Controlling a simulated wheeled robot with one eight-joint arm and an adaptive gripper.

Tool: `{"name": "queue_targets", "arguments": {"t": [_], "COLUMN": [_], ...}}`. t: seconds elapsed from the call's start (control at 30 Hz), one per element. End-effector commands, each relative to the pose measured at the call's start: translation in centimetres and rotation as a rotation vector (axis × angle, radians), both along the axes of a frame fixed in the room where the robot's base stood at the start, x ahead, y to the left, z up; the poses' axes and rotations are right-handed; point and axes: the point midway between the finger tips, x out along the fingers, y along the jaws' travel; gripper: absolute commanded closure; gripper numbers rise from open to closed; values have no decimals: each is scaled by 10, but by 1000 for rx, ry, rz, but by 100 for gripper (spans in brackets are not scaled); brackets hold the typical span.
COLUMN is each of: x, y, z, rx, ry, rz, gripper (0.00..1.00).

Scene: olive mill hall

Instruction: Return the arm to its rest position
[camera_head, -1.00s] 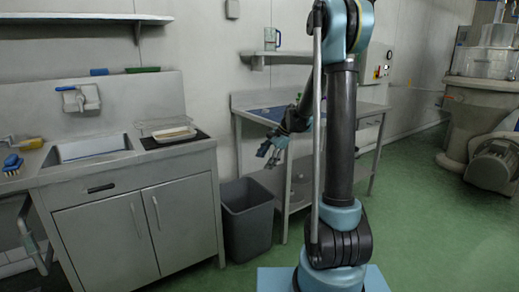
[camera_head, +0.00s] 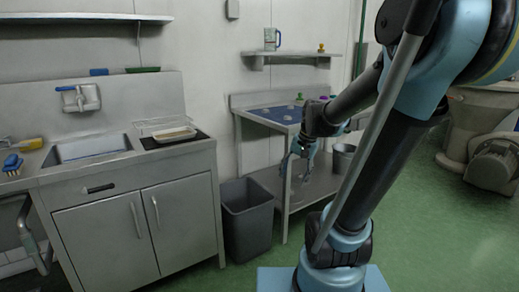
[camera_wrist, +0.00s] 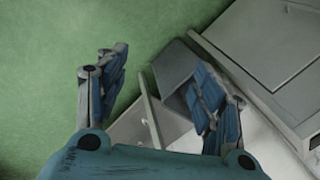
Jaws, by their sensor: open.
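My gripper (camera_head: 296,165) hangs pointing down in the head view, in front of the steel side table and to the right of the grey bin. In the wrist view my gripper (camera_wrist: 160,95) has its two blue-padded fingers wide apart with nothing between them. My arm is bent, with its upper part leaning to the right and its forearm reaching back to the left. The fingertips are small in the head view.
A grey bin (camera_head: 246,218) stands on the green floor between the sink cabinet (camera_head: 135,235) and the steel side table (camera_head: 241,106). A metal bucket (camera_head: 343,160) is on the table's lower shelf. A wall shelf (camera_head: 285,54) holds a measuring jug (camera_head: 271,39).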

Motion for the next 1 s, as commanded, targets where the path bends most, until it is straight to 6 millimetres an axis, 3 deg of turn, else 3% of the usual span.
{"name": "queue_targets", "arguments": {"t": [0.2,0.6,0.8,1.0], "x": [-50,-125,-144,-148], "y": [-19,-51,-59,-62], "z": [-13,-52,-66,-69], "rx": [-84,-236,-281,-294], "ry": [-36,-76,-83,-84], "rz": [117,334,401,419], "gripper": [38,38,38,38]}}
